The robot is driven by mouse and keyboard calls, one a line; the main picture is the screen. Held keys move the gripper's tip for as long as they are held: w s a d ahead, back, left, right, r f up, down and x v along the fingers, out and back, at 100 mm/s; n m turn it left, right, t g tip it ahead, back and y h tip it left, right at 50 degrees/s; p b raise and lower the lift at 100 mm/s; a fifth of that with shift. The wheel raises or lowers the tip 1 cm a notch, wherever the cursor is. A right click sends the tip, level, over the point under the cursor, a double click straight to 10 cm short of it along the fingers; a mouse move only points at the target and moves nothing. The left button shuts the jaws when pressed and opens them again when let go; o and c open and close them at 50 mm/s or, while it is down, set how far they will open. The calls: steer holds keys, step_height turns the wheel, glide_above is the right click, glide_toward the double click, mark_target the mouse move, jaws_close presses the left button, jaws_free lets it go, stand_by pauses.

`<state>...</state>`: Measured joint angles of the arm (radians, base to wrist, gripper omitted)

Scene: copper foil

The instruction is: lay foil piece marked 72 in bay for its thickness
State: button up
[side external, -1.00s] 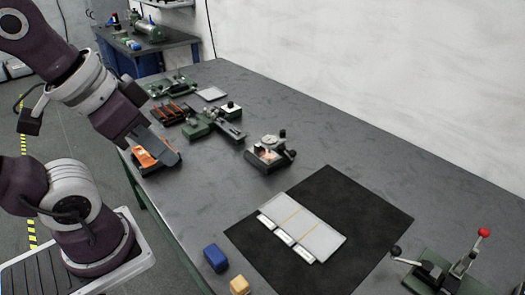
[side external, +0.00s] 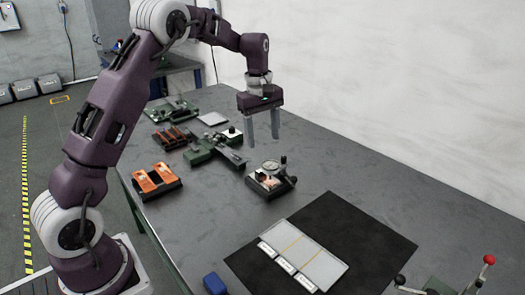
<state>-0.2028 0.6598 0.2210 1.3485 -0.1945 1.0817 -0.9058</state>
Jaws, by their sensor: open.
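A dial thickness gauge (side external: 270,167) stands on the bench in the middle of the side view. A small copper-coloured piece (side external: 268,182) shows at its front; no mark on it can be read. A pale tray (side external: 318,268) with three bays and white label cards (side external: 283,267) lies on a black mat (side external: 355,225); the card text is too small to read. My gripper (side external: 262,138) is open and empty, pointing down above and slightly behind the gauge. Which piece is marked 72 cannot be told.
A dark holder with orange parts (side external: 156,178) sits at the bench's left edge. Green fixtures (side external: 205,152) stand behind it. A blue block (side external: 214,284) is at the front. A lever press with a red knob (side external: 489,260) is at right. Bare bench (side external: 350,175) lies right of the gauge.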

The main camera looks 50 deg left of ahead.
steer(key=w+a+f, duration=0.1)
steer(key=f, duration=0.1)
steer(key=a+f+n, duration=0.1)
steer(key=f, duration=0.2)
steer(key=w+a+f+n+g, duration=0.1)
steer(key=f, duration=0.2)
steer(key=shift+w+a, duration=0.2)
steer(key=shift+w, duration=0.15)
step_height(320, 180, down, 7)
steer(key=shift+r, duration=0.2)
jaws_close()
steer(key=shift+a, duration=2.6)
steer(key=shift+a, duration=0.1)
steer(key=shift+r, duration=0.1)
step_height(320, 180, up, 7)
